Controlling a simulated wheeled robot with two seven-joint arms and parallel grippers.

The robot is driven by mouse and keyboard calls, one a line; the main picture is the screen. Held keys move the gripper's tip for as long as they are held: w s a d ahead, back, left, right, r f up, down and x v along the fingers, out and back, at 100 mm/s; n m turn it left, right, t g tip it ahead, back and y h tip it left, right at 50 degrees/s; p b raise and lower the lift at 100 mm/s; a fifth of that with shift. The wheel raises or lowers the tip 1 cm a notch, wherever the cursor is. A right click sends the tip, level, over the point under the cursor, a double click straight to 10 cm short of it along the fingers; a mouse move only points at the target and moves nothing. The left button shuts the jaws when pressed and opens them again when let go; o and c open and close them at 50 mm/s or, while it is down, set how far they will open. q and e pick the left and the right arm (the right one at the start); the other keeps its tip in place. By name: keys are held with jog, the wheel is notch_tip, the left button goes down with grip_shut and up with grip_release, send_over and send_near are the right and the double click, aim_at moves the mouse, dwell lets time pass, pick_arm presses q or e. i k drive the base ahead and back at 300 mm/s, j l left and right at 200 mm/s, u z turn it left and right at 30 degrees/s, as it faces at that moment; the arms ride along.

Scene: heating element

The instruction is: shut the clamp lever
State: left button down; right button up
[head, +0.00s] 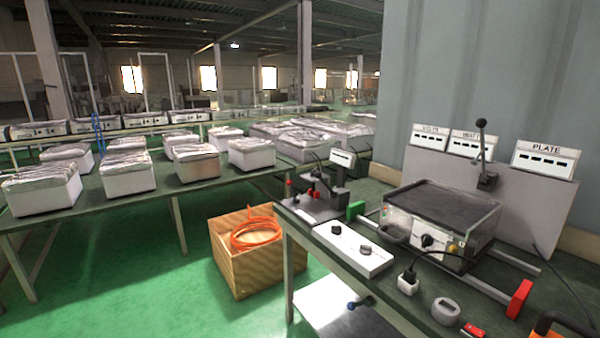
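A lever with a round dark knob (481,140) stands nearly upright at the back edge of the plate unit. Its base bracket (487,181) sits behind the dark flat top. The plate unit (441,222) is a metal box with a dark top and knobs on its front, resting on the workbench (388,298). A smaller black fixture with red parts (314,199) stands at the bench's far left end; its details are too small to tell. Neither of my grippers is in view.
A white control box (352,247) with two knobs and a plug with a black cable (408,283) lie before the unit. A red block (519,299) is at right. A panel with displays (544,160) stands behind. A wooden crate (248,271) holds orange hose on the floor.

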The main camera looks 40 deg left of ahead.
aim_at(292, 188)
jog(key=i+j, duration=0.2)
jog(key=j, duration=0.2)
jog(key=i+j, duration=0.15)
jog(key=j, duration=0.25)
jog(key=i+j, duration=0.2)
jog(key=j, duration=0.15)
jog(key=i+j, duration=0.15)
jog(key=j, duration=0.25)
jog(key=i+j, duration=0.2)
jog(key=j, duration=0.2)
